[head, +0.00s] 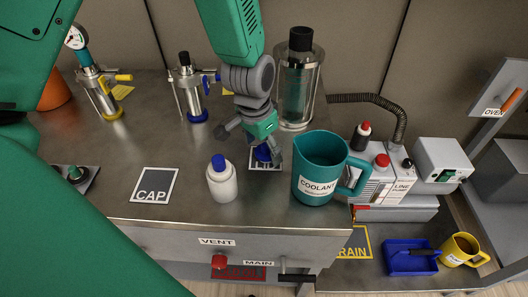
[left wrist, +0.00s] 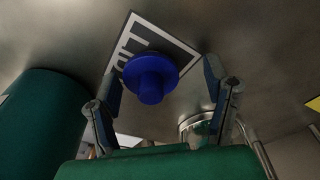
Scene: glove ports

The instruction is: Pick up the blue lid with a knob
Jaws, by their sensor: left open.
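The blue lid (head: 263,154) lies on a dark, white-bordered label on the metal bench, partly hidden by my gripper in the head view. In the left wrist view the blue lid (left wrist: 168,68) is a round disc with its knob pointing toward the camera. My left gripper (head: 252,146) points down over the lid, open and empty. In the left wrist view its fingers (left wrist: 162,85) stand apart on either side of the lid, with gaps showing. Whether a fingertip touches the bench cannot be told. My right gripper is not in view.
A teal COOLANT jug (head: 318,170) stands close to the right of the lid. A white bottle with a blue cap (head: 222,180) stands close to the left. A glass cylinder (head: 297,85) stands behind.

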